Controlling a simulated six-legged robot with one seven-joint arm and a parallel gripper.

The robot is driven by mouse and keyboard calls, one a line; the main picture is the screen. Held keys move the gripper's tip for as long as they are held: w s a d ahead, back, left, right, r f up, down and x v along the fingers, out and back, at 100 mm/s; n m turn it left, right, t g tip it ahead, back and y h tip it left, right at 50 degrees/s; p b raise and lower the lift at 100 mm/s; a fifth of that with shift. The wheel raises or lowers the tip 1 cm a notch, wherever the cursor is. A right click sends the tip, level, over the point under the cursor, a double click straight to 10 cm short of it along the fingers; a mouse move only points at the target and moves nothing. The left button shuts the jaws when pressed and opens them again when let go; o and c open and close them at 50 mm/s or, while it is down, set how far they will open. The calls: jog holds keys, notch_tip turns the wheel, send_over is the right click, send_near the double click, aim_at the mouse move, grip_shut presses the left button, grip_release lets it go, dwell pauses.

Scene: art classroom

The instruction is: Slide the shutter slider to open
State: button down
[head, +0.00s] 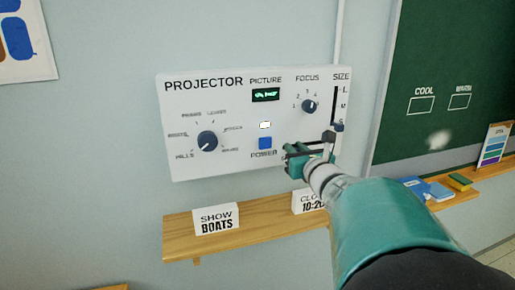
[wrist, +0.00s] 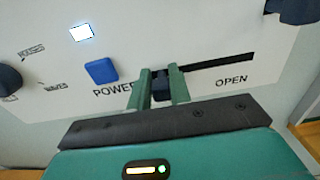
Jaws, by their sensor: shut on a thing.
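The shutter slider (wrist: 161,86) is a small dark knob at the visible left end of a black horizontal slot (wrist: 222,62) on the white projector panel (head: 222,95). The word OPEN is printed below the slot's right end in the wrist view. My gripper (wrist: 160,82) is shut on the slider, with one green finger on each side of it. In the head view my gripper (head: 310,152) is at the panel's lower right, right of the blue power button (head: 265,143), and hides the slider.
The size slider (head: 338,127) is close above my gripper. The mode dial (head: 208,141) and focus dial (head: 309,106) are farther off.

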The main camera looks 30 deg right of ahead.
jog(key=s+d, duration=0.3)
jog(key=d, duration=0.7)
jog(key=shift+r, duration=0.1)
jog(key=c, duration=1.3)
grip_release()
jog(key=shift+w+d, duration=0.1)
jog(key=shift+d, duration=0.1)
jog(key=v, duration=1.4)
jog(key=shift+a, duration=0.2)
jog(key=shift+w, duration=0.1)
